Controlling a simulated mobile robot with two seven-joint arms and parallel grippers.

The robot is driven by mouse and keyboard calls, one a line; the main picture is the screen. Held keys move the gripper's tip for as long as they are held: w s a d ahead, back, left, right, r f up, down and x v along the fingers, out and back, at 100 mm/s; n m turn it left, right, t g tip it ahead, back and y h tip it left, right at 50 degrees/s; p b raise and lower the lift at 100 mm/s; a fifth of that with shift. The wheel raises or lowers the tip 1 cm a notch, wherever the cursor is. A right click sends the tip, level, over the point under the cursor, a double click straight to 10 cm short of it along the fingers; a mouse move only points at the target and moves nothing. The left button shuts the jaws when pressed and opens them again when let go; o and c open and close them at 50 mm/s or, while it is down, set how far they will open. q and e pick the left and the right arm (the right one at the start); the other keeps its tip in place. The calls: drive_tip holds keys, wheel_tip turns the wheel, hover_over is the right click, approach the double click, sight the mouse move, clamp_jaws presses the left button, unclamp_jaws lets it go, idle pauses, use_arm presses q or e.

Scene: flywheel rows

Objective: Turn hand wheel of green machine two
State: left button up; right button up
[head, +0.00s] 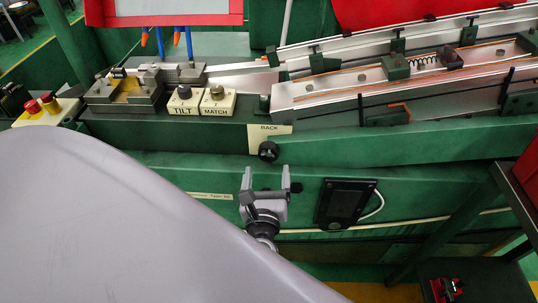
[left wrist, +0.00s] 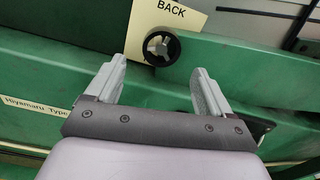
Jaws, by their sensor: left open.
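The green machine (head: 190,178) fills the middle of the head view. A small black hand wheel (head: 268,151) sits on its front face just below a cream "BACK" label (head: 268,130). In the left wrist view the hand wheel (left wrist: 161,47) shows its spokes, beyond the fingertips and between their lines. My left gripper (head: 268,179) is open and empty, below the wheel in the head view and apart from it. Its two fingers also show in the left wrist view (left wrist: 158,75). My right gripper is not in view.
Knobs labelled TILT (head: 184,101) and MATCH (head: 217,101) stand on the machine's ledge, with a yellow box with red buttons (head: 45,108) at left. A black panel (head: 345,204) with a white cable is right of my gripper. My arm hides the lower left.

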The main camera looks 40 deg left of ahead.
sight(269, 156)
use_arm(q)
drive_tip(key=shift+w+a+r, duration=0.15)
drive_tip(key=shift+w+r, duration=0.1)
drive_tip(key=x, duration=0.6)
drive_tip(key=shift+w+a, duration=0.2)
drive_tip(key=shift+w, duration=0.05)
drive_tip(key=c, duration=1)
